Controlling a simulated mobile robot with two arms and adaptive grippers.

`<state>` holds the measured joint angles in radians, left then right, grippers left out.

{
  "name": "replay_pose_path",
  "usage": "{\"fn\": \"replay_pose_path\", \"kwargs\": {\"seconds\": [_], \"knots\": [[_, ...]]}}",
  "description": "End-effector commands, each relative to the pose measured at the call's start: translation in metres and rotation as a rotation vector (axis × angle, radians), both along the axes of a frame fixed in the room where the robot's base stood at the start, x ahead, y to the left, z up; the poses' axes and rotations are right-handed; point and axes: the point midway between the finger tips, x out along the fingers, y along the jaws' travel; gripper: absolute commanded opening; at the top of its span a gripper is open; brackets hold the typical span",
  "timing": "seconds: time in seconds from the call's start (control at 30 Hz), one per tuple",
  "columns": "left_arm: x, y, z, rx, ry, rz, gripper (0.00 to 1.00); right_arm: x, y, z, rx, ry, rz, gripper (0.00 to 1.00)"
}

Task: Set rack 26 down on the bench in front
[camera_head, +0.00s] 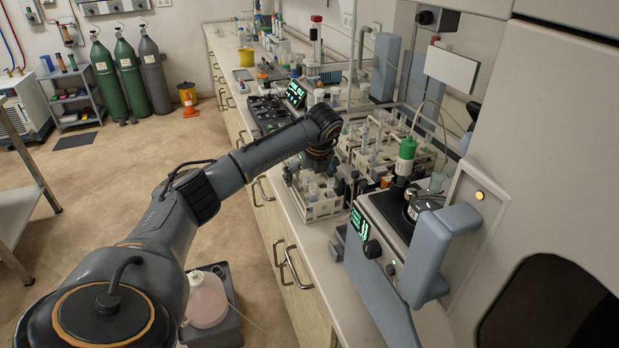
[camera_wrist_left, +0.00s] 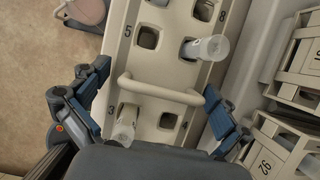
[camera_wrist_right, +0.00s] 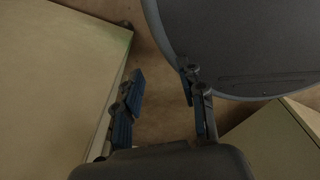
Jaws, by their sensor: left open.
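A white rack (camera_head: 318,205) with tubes stands at the front of the bench, below my left gripper in the head view. In the left wrist view its top plate (camera_wrist_left: 136,58) has numbered holes, two capped tubes and a bar handle (camera_wrist_left: 160,90). My left gripper (camera_wrist_left: 150,108) is open, with its fingers on either side of the handle and apart from it. A tag that seems to read 26 upside down (camera_wrist_left: 265,166) shows on a frame at lower right; I cannot tell whether it belongs to this rack. My right gripper (camera_wrist_right: 163,92) is open and empty, low over the floor.
More wooden-white racks (camera_head: 390,140) stand behind, close to the right in the left wrist view (camera_wrist_left: 292,62). An instrument with a green display (camera_head: 372,225) is right of the rack. The bench's front strip (camera_head: 312,240) is bare.

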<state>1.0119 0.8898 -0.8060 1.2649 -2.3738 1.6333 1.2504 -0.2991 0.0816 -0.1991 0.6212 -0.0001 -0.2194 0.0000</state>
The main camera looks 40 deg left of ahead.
Motion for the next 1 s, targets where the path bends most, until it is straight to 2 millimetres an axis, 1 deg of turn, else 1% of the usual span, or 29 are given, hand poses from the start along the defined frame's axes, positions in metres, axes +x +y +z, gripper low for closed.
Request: {"fn": "replay_pose_path", "kwargs": {"seconds": [0.17,0.27,0.5,0.6,0.7,0.8,1.0], "knots": [[-0.001,-0.005,0.013,0.000,-0.004,-0.002,1.00,-0.002,0.000,-0.004,-0.001,0.004,0.000,0.40],[-0.005,-0.011,0.030,0.000,-0.006,-0.001,1.00,-0.002,0.000,-0.007,-0.001,0.004,-0.001,0.40],[-0.013,-0.029,0.078,0.000,-0.007,-0.001,1.00,-0.003,0.000,-0.015,-0.001,0.004,0.000,0.40],[-0.017,-0.034,0.093,0.000,-0.004,0.000,1.00,-0.003,0.000,-0.017,0.000,0.004,0.000,0.40],[-0.019,-0.039,0.104,0.000,-0.003,-0.001,1.00,-0.003,0.000,-0.018,0.000,0.004,0.000,0.40],[-0.020,-0.041,0.109,0.000,-0.002,-0.001,1.00,-0.003,0.000,-0.019,0.000,0.004,0.000,0.40],[-0.021,-0.041,0.112,0.000,0.000,0.000,1.00,-0.003,0.001,-0.019,0.001,0.004,0.000,0.40]]}}
